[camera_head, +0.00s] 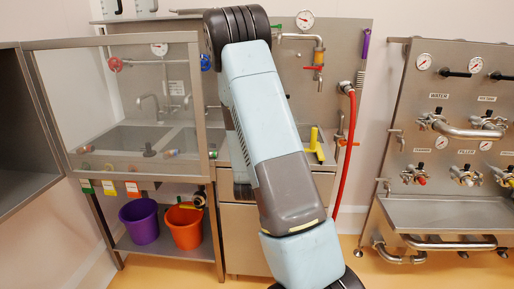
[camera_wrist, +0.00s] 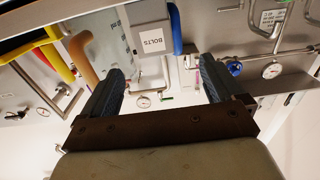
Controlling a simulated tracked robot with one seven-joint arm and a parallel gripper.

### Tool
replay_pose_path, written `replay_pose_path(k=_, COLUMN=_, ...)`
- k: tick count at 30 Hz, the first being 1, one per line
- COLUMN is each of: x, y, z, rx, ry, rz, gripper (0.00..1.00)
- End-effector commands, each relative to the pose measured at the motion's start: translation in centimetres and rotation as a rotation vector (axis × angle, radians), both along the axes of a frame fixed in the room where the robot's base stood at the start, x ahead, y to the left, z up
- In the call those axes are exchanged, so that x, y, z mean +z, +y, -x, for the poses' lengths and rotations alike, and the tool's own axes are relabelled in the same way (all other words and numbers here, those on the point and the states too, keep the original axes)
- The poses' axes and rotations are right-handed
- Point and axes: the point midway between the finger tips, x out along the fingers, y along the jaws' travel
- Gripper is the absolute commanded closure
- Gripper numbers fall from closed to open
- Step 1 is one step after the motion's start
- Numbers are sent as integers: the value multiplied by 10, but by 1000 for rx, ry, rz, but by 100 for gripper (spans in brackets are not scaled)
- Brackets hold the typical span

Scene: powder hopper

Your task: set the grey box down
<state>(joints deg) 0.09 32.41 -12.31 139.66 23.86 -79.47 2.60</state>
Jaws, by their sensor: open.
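My gripper (camera_wrist: 161,72) shows in the wrist view with its two dark fingers spread wide and nothing between them. A pale grey box-like shape (camera_wrist: 118,38) with a white label reading BOLTS (camera_wrist: 152,40) lies beyond the fingertips, towards the top of the view. It may be the grey box, but I cannot tell for sure. It looks apart from the fingers, and what it rests on is not clear. In the head view, my arm crosses the middle and hides its own gripper; I make out no grey box there.
A sink cabinet with a glazed front (camera_head: 125,100) stands at left, its door swung open. A purple bucket (camera_head: 139,220) and an orange bucket (camera_head: 185,224) stand on its lower shelf. A gauge-and-valve panel (camera_head: 450,110) stands at right. A red hose (camera_head: 346,160) hangs behind my arm.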

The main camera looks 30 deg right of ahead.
Motion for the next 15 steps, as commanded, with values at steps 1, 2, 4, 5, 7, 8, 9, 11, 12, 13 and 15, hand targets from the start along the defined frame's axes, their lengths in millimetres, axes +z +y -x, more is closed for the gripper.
replay_pose_path(k=1, x=0, y=-3, z=-3, rx=-2, ry=-2, rz=3, gripper=5)
replay_pose_path(k=2, x=0, y=-5, z=-6, rx=-2, ry=-3, rz=2, gripper=5)
replay_pose_path(k=4, x=0, y=-10, z=-14, rx=-1, ry=-3, rz=2, gripper=5)
replay_pose_path(k=5, x=0, y=-13, z=-18, rx=-1, ry=-4, rz=3, gripper=5)
replay_pose_path(k=7, x=0, y=-20, z=-28, rx=-2, ry=-3, rz=2, gripper=5)
replay_pose_path(k=8, x=0, y=-23, z=-33, rx=-2, ry=-3, rz=2, gripper=5)
replay_pose_path(k=9, x=0, y=-27, z=-39, rx=-1, ry=-3, rz=2, gripper=5)
replay_pose_path(k=11, x=0, y=-33, z=-47, rx=0, ry=-2, rz=2, gripper=5)
replay_pose_path(k=12, x=0, y=-36, z=-52, rx=0, ry=-2, rz=2, gripper=5)
replay_pose_path(k=13, x=0, y=-38, z=-56, rx=0, ry=-3, rz=2, gripper=5)
replay_pose_path(k=15, x=0, y=-43, z=-62, rx=0, ry=-2, rz=1, gripper=5)
